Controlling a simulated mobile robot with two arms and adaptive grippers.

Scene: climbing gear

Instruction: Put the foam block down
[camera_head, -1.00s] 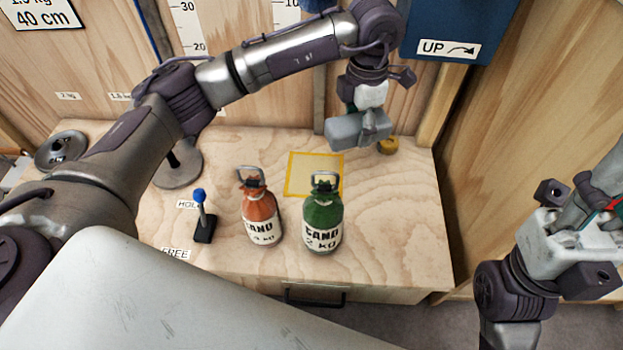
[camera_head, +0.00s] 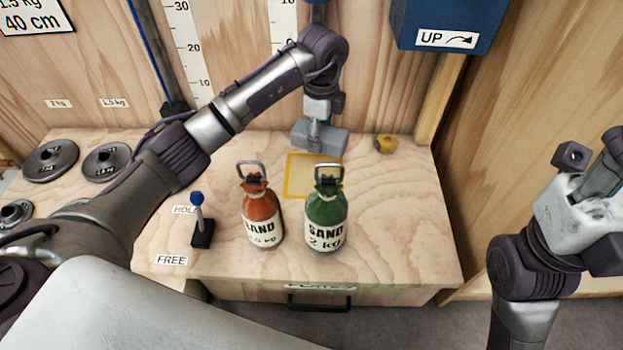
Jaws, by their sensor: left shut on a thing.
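The grey foam block (camera_head: 333,142) is held by my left gripper (camera_head: 317,139), which reaches down from above and is shut on it. The block appears just behind the yellow-outlined square (camera_head: 289,178) on the wooden bench and covers its back edge in the camera_head view. I cannot tell whether the block touches the bench. My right gripper (camera_head: 588,205) is at the right, away from the bench top. It is partly cut off by the frame edge, and its opening is unclear.
An orange sand bottle (camera_head: 261,213) and a green sand bottle (camera_head: 326,218) stand upright in front of the square. A blue-knobbed lever (camera_head: 200,220) stands left of them. A small yellow object (camera_head: 385,143) lies right of the block. The bench (camera_head: 400,220) is clear at right.

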